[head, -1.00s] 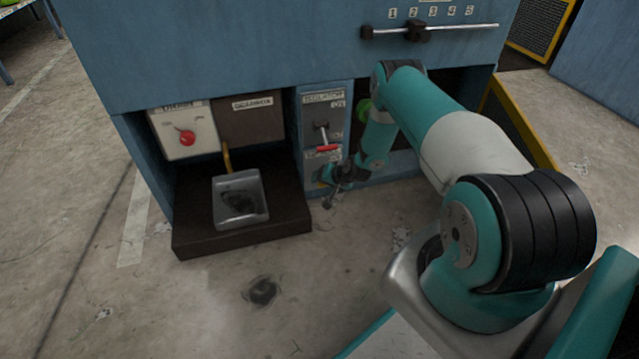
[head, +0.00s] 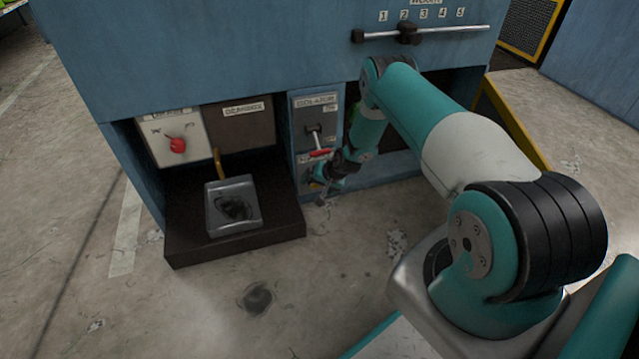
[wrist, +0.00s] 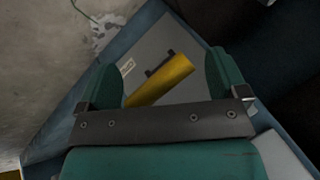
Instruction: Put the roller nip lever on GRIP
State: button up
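A yellow handle (wrist: 165,80) on a grey plate (wrist: 150,50) shows in the wrist view, slanting between my fingers. It may be the roller nip lever; the small label (wrist: 127,66) beside it is too small to read. My gripper (wrist: 165,62) is open, one teal finger on each side of the handle. I cannot tell whether either finger touches it. In the head view my gripper (head: 324,190) is low at the panel below the isolator, and a bit of yellow (head: 316,185) shows there. The lever's position mark and any GRIP word are not readable.
The red-handled isolator lever (head: 319,152) is just above my gripper. To the left are a red knob (head: 177,145), a gearbox panel (head: 245,128) and a metal tray (head: 234,207) on a dark plinth. A numbered slider (head: 408,33) is above. Open floor lies in front.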

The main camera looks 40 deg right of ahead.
jog(key=shift+d, duration=0.1)
jog(key=shift+r, duration=0.2)
jog(key=s+d+p, duration=0.3)
jog(key=s+p, duration=0.3)
jog(key=s, duration=0.6)
jog(key=shift+d+r, duration=0.25)
jog(key=shift+r, duration=0.05)
